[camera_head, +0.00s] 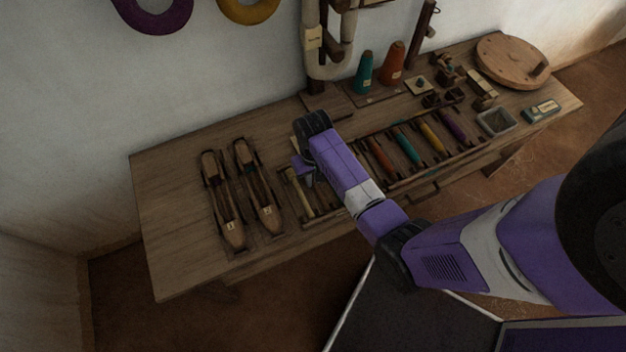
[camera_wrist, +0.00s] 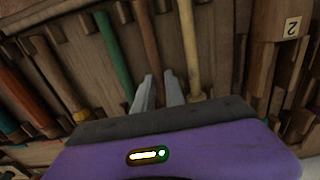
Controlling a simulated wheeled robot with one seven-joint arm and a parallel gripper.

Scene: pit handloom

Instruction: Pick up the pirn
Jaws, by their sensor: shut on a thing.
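My gripper (camera_wrist: 159,80) points down over the pirn tray. Its two grey fingers are shut on a slim brown pirn (camera_wrist: 149,35), which runs up between the fingertips in the wrist view. I cannot tell whether this pirn is clear of the tray. A cream pirn (camera_wrist: 188,45) lies just right of the fingers, and a green pirn (camera_wrist: 113,55) lies to the left. In the head view my gripper (camera_head: 308,181) is over the left part of the tray, and my arm hides the held pirn. Red (camera_head: 381,157), teal (camera_head: 407,146), yellow (camera_head: 432,138) and purple (camera_head: 453,126) pirns lie farther right.
Two wooden shuttles (camera_head: 224,200) (camera_head: 259,190) lie left of the tray on the wooden bench (camera_head: 165,225). Teal (camera_head: 364,72) and orange (camera_head: 392,63) cones stand behind. A round wooden disc (camera_head: 512,60) and a small grey tray (camera_head: 496,121) are at the right.

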